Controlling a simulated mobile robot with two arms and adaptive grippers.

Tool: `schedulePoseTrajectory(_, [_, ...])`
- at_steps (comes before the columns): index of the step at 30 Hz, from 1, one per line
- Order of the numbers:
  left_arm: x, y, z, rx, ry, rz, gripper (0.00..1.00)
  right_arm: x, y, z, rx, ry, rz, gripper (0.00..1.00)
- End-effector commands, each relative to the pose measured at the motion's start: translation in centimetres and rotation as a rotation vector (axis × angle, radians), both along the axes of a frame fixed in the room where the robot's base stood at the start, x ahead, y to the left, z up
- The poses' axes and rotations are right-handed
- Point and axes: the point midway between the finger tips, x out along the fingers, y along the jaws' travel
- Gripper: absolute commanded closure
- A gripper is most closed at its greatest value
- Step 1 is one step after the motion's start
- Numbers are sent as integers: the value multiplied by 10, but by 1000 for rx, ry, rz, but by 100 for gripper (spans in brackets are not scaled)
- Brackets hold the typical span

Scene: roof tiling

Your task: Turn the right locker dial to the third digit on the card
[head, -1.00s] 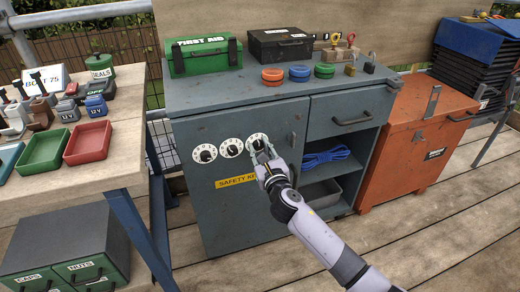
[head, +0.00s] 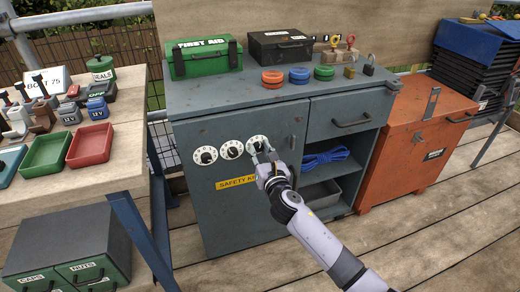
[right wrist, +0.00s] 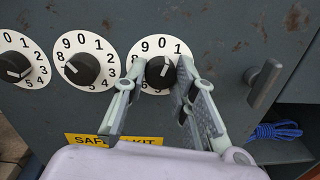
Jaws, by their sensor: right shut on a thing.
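The right locker dial (head: 258,144), white with black digits and a black knob, is on the grey-blue cabinet door. My right gripper (head: 264,157) is at it, its fingers shut on the knob. In the right wrist view the gripper fingers (right wrist: 158,85) stand either side of the knob (right wrist: 156,74). The knob's white mark tilts up and right, roughly towards 0 or 1; the exact digit is unclear. A white card (head: 42,85) reading "BOLT 75" stands on the left bench, partly hidden. My left gripper is out of view.
The middle dial (head: 231,149) and left dial (head: 205,155) sit left of the right one. A yellow safety kit label (head: 236,182) is below. A door handle (right wrist: 264,84) is to the right. The workbench (head: 100,190) stands left, an orange chest (head: 415,150) right.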

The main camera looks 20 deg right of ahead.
Motion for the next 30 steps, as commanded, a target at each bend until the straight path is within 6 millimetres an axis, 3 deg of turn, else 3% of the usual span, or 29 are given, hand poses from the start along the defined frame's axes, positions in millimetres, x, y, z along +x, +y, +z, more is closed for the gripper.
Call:
schedulePoseTrajectory(15, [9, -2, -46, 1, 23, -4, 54, 0, -1, 1, 493, 18, -2, 100])
schedulePoseTrajectory(30, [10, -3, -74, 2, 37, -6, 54, 0, -1, 0, 855, 32, -3, 100])
